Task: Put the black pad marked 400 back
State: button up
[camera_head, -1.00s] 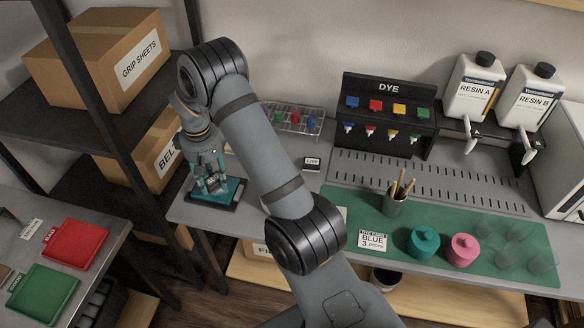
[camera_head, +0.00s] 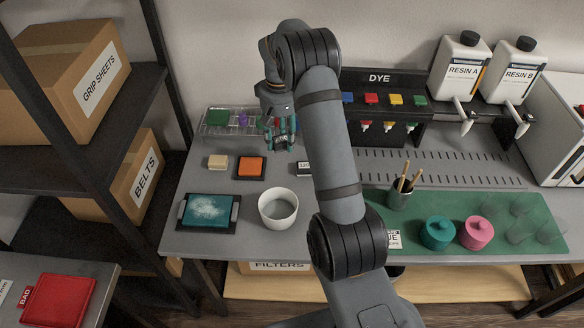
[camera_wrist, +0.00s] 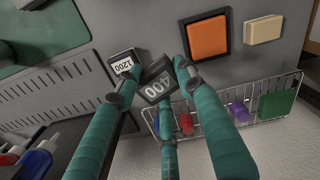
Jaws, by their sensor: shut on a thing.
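The black pad marked 400 (camera_wrist: 157,88) is between my gripper's teal fingers in the wrist view, its marking facing the camera. In the head view my gripper (camera_head: 281,138) is shut on it, in front of the wire rack, and the pad itself is hard to make out. A second black pad marked 1200 (camera_wrist: 123,65) lies on the grey bench beside it. That pad also shows in the head view (camera_head: 304,168), partly hidden behind my arm. I cannot tell the exact gap between the held pad and the bench.
The wire rack (camera_wrist: 220,113) holds red, purple and green items. An orange block on a black base (camera_head: 250,168), a cream block (camera_head: 218,162), a white bowl (camera_head: 278,208) and a teal plate with whitish marks (camera_head: 208,210) stand on the bench. The dye stand (camera_head: 385,90) is right.

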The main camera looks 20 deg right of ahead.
aim_at(282, 171)
jog(key=shift+s+f, duration=0.1)
jog(key=shift+s, duration=0.2)
notch_tip(282, 171, down, 10)
jog(key=shift+a+r+p, duration=0.1)
jog(key=shift+p, duration=0.25)
jog(key=shift+f, duration=0.2)
jog(key=o, duration=1.2)
jog(key=shift+r, duration=0.2)
notch_tip(282, 171, up, 12)
jog(key=shift+r, duration=0.1)
